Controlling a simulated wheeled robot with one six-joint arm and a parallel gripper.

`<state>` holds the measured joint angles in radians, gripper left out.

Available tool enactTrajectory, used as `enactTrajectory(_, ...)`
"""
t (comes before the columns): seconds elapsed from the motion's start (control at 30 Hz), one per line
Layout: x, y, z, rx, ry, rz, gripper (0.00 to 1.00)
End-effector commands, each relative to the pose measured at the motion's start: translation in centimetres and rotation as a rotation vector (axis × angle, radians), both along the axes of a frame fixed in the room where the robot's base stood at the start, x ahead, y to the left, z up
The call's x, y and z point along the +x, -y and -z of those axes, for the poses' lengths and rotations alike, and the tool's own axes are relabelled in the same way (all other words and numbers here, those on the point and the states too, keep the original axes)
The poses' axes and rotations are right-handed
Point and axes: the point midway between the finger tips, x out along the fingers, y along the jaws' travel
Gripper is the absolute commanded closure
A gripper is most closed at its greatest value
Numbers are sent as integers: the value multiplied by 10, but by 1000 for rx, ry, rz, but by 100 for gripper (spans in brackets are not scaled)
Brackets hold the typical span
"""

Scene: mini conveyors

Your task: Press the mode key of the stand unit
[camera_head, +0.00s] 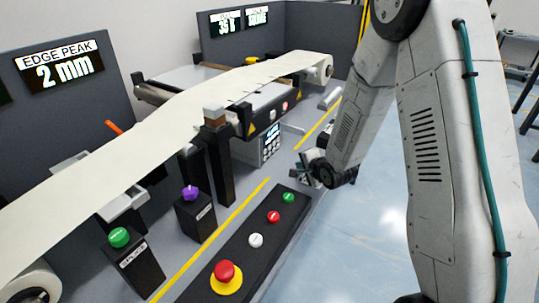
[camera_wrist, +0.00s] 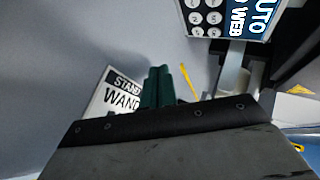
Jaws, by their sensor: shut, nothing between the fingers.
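The stand unit (camera_head: 262,147) is a grey box with a keypad and a small display, below the conveyor frame in the head view. In the wrist view its panel is at the top right, with several round white keys (camera_wrist: 205,17) and a blue display (camera_wrist: 256,15) reading "AUTO" and "WEB". I cannot tell which key is the mode key. My gripper (camera_head: 306,170) is to the right of the unit in the head view, apart from it. In the wrist view its dark green fingers (camera_wrist: 163,86) are shut and empty, below and left of the keys.
A white label (camera_wrist: 112,93) reading "STAND" and "WAND" lies left of my fingers. A black console (camera_head: 250,240) with several buttons stands in front. The pale web (camera_head: 160,115) runs over the conveyor. Blue floor at the right is open.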

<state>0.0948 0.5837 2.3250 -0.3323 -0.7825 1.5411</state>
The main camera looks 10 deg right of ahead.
Motion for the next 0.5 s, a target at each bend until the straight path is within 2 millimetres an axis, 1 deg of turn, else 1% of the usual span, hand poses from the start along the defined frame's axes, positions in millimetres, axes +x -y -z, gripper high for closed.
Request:
enactTrajectory(0.17, 13, -16, 0, 0, 1, -5, 100)
enactTrajectory(0.5, 46, -50, 0, -1, -1, -8, 100)
